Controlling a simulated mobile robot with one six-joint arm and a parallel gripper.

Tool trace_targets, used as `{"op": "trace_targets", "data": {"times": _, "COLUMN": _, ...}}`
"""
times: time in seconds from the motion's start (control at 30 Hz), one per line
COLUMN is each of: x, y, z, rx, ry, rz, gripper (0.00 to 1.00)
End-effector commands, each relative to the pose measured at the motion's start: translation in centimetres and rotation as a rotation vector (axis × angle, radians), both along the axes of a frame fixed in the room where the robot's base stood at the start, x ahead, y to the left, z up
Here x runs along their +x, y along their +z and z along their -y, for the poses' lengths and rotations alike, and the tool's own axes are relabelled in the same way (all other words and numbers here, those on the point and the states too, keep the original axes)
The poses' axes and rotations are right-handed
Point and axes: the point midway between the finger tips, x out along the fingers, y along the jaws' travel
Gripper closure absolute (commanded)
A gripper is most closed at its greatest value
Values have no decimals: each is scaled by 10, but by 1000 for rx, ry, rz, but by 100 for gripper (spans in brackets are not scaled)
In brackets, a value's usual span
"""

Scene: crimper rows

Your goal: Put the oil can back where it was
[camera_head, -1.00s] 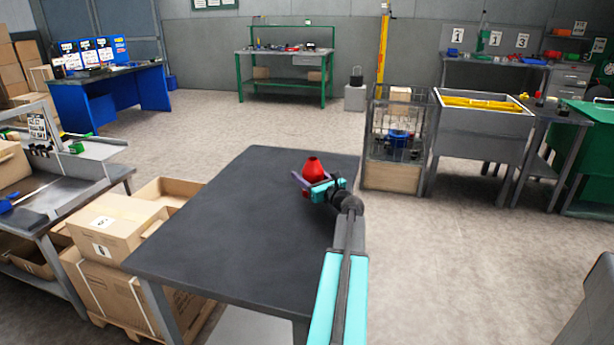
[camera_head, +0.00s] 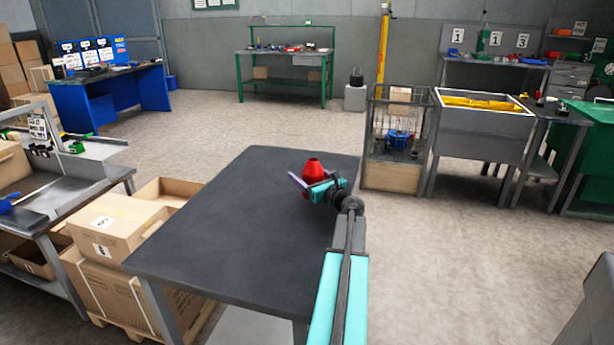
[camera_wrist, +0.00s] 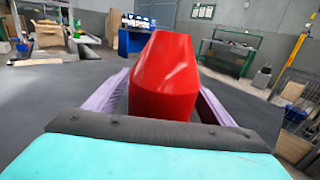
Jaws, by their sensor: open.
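The red oil can (camera_head: 314,168) stands upright on the dark table (camera_head: 215,230), near its far right corner. In the wrist view the oil can (camera_wrist: 165,78) fills the middle, with one purple finger on each side of it. My gripper (camera_head: 305,184) is open around the can, its fingers low on the body. A narrow gap shows at the left finger in the wrist view; whether the right finger touches cannot be told. The can's base is hidden behind the gripper.
The tabletop left of the can is clear. Cardboard boxes (camera_head: 112,225) stand at the table's left side. A wire cage bin (camera_head: 393,150) stands just beyond the right corner. A green workbench (camera_head: 288,60) is at the back wall.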

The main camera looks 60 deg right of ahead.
Motion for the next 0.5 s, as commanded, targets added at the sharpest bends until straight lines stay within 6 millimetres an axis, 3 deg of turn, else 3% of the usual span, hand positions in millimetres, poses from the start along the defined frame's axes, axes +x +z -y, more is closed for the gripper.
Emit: {"op": "trace_targets", "data": {"times": 0.5, "x": -57, "y": -1, "z": -25, "rx": 0, "ry": -2, "rz": -1, "gripper": 24}}
